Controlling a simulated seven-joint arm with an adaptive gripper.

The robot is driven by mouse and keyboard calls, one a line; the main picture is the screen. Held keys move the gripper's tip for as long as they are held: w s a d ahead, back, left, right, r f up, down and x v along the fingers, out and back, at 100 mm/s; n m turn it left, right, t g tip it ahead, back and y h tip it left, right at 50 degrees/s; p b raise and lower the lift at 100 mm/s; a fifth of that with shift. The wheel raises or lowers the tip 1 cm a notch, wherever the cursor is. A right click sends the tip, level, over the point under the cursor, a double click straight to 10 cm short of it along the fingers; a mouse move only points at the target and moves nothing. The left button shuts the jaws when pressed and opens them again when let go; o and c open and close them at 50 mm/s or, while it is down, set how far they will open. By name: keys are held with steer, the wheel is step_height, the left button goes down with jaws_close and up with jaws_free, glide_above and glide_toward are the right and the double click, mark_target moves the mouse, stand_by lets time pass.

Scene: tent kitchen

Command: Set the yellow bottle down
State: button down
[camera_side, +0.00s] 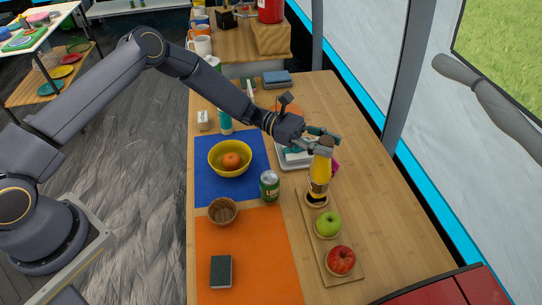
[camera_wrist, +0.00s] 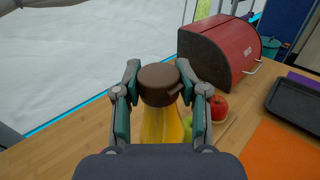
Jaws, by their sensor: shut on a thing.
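The yellow bottle (camera_side: 319,172) has a brown cap and a dark band near its base. It stands upright at the far end of a wooden board (camera_side: 333,271), over a round spot there. I cannot tell whether its base touches the board.
A green apple (camera_side: 327,224) and a red apple (camera_side: 341,260) sit on the same board, nearer the camera. A green can (camera_side: 269,186) stands to the left. A white tray (camera_side: 284,162) lies behind. A red bread box (camera_wrist: 224,49) is near the table's end. The table right of the board is clear.

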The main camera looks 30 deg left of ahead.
mark_target(321, 168)
steer(key=shift+w+d+f, duration=0.2)
steer(key=shift+w+f, duration=0.1)
steer(key=shift+f, duration=0.05)
steer(key=shift+w+f, duration=0.1)
steer(key=shift+f, duration=1.45)
steer(key=shift+f, duration=0.15)
steer(key=c, duration=0.6)
jaws_free()
steer(key=shift+f, duration=0.1)
steer(key=shift+c, duration=0.2)
